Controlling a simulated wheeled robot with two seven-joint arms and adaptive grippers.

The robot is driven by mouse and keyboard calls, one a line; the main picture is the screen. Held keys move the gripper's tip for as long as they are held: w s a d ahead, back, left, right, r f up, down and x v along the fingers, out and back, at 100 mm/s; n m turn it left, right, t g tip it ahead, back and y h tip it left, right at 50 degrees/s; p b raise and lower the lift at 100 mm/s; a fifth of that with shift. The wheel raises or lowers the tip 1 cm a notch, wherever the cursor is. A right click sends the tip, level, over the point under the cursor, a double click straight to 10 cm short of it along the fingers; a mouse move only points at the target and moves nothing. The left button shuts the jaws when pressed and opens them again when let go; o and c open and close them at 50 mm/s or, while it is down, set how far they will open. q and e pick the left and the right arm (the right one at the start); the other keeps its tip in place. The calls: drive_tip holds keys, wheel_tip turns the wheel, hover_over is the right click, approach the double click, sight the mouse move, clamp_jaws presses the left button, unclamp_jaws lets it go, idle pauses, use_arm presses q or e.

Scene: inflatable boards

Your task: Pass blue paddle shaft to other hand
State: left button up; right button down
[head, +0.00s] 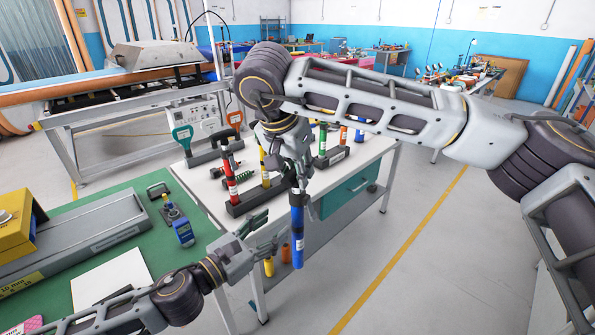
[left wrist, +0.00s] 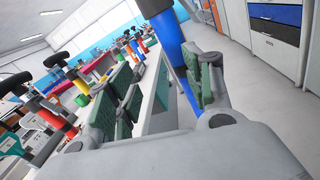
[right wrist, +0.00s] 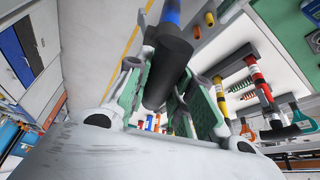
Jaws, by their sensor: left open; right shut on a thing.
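The blue paddle shaft (head: 298,232) hangs upright in the head view, past the front edge of the white table. My right gripper (head: 298,180) is shut on its dark upper end; the right wrist view shows that dark end (right wrist: 168,75) between the green-padded fingers. My left gripper (head: 268,243) is open and empty, just left of the shaft's lower part. In the left wrist view the blue shaft (left wrist: 178,60) runs down between the spread fingers, closer to the right finger. I cannot tell whether it touches a pad.
The white table (head: 208,190) carries a dark rack (head: 245,203) with red and yellow shafts. The floor (head: 400,270) at right is clear.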

use_arm(q)
drive_tip(key=shift+v, duration=2.6)
drive_tip(key=shift+a, duration=0.1)
drive_tip(key=shift+f, duration=0.1)
